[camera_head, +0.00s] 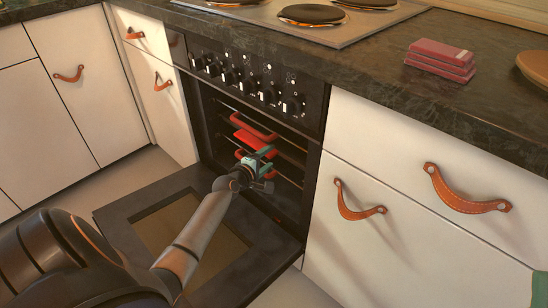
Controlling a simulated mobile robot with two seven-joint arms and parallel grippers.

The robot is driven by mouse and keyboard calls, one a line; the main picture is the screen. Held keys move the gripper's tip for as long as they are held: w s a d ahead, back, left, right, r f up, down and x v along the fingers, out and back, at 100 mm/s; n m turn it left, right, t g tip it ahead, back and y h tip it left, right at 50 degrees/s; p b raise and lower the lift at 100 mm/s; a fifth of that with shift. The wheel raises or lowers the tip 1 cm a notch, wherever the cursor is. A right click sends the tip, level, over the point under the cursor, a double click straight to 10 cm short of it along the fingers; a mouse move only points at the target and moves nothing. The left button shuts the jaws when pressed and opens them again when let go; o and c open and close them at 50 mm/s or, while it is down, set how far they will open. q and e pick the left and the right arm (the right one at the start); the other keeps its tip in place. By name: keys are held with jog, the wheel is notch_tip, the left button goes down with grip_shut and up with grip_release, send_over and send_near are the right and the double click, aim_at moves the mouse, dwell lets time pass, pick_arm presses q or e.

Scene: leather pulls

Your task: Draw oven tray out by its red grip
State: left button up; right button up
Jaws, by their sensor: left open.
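The black oven (312,170) stands with its door (125,222) folded down. Inside the cavity there is a curved red grip (254,125) in front of a flat bright red piece (251,141). More dark red curved bar shows lower down, at both sides of my gripper. My left gripper (260,161), with teal fingers, is open at the oven mouth, just below the upper red grip. It covers the middle of the lower red bar, and I cannot tell whether it touches it. The tray bodies are mostly hidden in the dark cavity. My right gripper is not in view.
White drawers with brown leather pulls (465,203) flank the oven. Black knobs (268,94) line the panel above it. The dark worktop (390,99) bears a hob (350,25), a stacked red block (440,60) and a round brown board at right. A green piece shows at the lower right edge.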

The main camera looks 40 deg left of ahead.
aim_at(275, 154)
pick_arm(q)
jog(key=b+x, duration=0.1)
jog(key=x, duration=0.3)
jog(key=shift+s+f+b, duration=0.1)
jog(key=shift+b, duration=0.3)
jog(key=shift+w+a, duration=0.1)
jog(key=shift+w, duration=0.4)
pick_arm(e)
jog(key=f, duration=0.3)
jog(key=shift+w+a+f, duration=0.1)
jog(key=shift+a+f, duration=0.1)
pick_arm(q)
grip_shut()
jog(key=shift+f, duration=0.1)
